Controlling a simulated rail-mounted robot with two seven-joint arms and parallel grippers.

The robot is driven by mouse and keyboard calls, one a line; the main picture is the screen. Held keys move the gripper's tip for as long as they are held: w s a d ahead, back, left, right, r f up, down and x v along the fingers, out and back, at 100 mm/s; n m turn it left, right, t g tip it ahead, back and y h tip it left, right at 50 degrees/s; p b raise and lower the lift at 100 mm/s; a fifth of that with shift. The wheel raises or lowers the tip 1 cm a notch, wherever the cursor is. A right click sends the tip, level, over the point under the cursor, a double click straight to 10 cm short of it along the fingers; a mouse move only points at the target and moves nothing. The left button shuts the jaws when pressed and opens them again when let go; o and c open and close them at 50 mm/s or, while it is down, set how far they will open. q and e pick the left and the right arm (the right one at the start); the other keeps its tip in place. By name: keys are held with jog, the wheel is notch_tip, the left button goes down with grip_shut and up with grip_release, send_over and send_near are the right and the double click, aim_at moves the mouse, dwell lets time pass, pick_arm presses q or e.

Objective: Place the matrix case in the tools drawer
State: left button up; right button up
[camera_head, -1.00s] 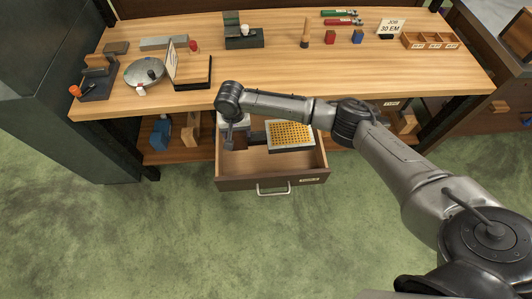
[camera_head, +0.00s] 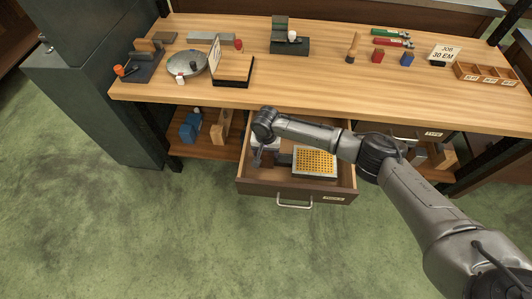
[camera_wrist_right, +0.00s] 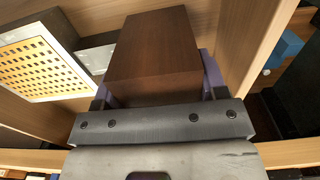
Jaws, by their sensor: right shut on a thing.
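A flat plate with a gold perforated grid in a pale grey frame, which looks like the matrix case (camera_head: 315,162), lies in the right part of the open drawer (camera_head: 262,188). It shows at the left in the right wrist view (camera_wrist_right: 45,62). My right gripper (camera_head: 258,158) reaches down into the drawer's left part. In the right wrist view it is shut on a dark brown block (camera_wrist_right: 155,50), held between its purple-grey fingers, beside the grid plate and apart from it. The block is mostly hidden by my arm in the head view. My left gripper is out of view.
The drawer's pale wooden wall (camera_wrist_right: 258,45) stands close to the block on the right. The workbench (camera_head: 330,85) overhangs the drawer's back. Blue and tan blocks (camera_head: 190,127) sit on the lower shelf at left. The green floor before the drawer is clear.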

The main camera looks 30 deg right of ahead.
jog(key=shift+f, duration=0.3)
jog(key=o, duration=1)
jog(key=shift+f, duration=0.1)
notch_tip(320, 180, up, 11)
jog(key=p, duration=0.4)
jog(key=shift+p, duration=0.4)
jog(key=shift+r, duration=0.6)
